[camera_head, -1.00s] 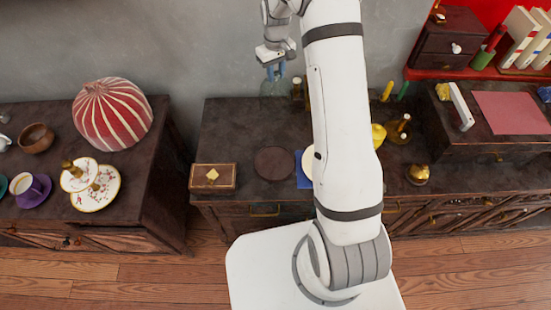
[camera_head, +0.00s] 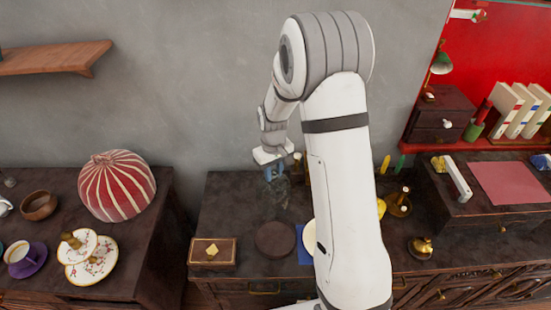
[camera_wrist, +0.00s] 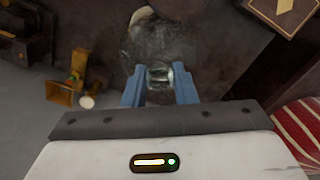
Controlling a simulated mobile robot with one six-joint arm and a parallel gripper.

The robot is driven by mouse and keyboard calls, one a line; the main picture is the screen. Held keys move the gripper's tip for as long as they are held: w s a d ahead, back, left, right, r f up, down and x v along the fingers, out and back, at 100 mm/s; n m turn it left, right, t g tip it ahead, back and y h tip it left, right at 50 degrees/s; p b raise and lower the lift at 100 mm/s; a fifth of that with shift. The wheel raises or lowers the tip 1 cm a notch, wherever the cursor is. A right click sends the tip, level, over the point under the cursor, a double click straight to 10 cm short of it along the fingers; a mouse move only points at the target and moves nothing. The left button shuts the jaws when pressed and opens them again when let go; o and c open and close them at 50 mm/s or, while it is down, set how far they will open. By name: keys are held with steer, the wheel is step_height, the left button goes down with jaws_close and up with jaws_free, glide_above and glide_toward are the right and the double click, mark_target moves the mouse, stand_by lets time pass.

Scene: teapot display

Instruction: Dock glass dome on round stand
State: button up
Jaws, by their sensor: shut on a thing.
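The clear glass dome (camera_head: 279,194) hangs below my gripper (camera_head: 275,170) in the head view, faint against the dark table. My gripper is shut on its knob (camera_wrist: 159,76), which shows between the blue fingers in the wrist view (camera_wrist: 158,92). The dome's glass body (camera_wrist: 150,42) shows beyond the fingers. The round stand (camera_head: 275,239) is a flat dark brown disc near the front of the middle table. In the head view the dome is above and behind the stand, apart from it. I cannot make out the dome's lower rim clearly.
A wooden box with a gold diamond (camera_head: 213,251) stands left of the stand. A blue mat (camera_head: 304,256) and a pale disc (camera_head: 308,237) lie close on its right. Bottles and brass pieces stand further right, partly behind my arm.

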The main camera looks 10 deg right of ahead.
steer(key=s+a, duration=0.2)
steer(key=s, duration=0.7)
steer(key=shift+d+f+b, duration=0.2)
steer(key=shift+f+b, duration=1.25)
steer(key=shift+f, duration=1.3)
steer(key=shift+f+b, duration=0.6)
steer(key=shift+b, duration=0.15)
steer(key=o, duration=0.7)
step_height(320, 180, up, 11)
steer(key=p, duration=0.7)
steer(key=shift+r, duration=0.1)
